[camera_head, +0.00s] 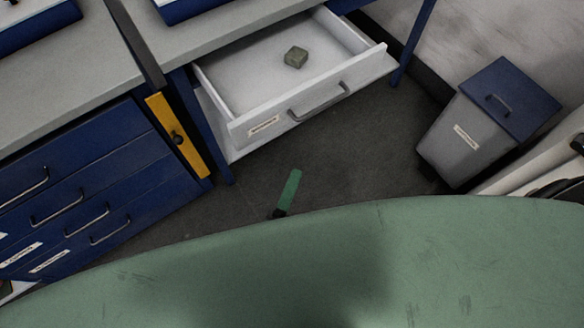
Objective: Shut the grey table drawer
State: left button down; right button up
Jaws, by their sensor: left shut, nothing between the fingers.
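The grey table drawer (262,82) is pulled out from under the grey tabletop (225,38). Its inside shows, and a small grey-green block (295,57) lies in it. The drawer front has a grey bar handle (318,102) and a small label at its left. A narrow green piece with a dark end, which I take as my left gripper (289,188), shows below the drawer front in the picture, apart from it. It is shut and holds nothing. Most of its arm is hidden behind my green body. My right gripper is not in view.
A blue drawer cabinet (100,190) with a yellow edge stands at the left. Blue table legs (412,45) flank the drawer. A grey bin with a blue lid (508,95) stands at the right. The dark floor (370,150) before the drawer is clear.

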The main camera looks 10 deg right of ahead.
pick_arm(q)
jog(key=w+a+x, duration=0.1)
jog(key=a+x, duration=0.1)
jog(key=x, duration=0.9)
jog(key=shift+w+p, duration=0.25)
jog(key=shift+p, duration=0.15)
jog(key=shift+a+r, duration=0.1)
jog(key=shift+a, duration=0.05)
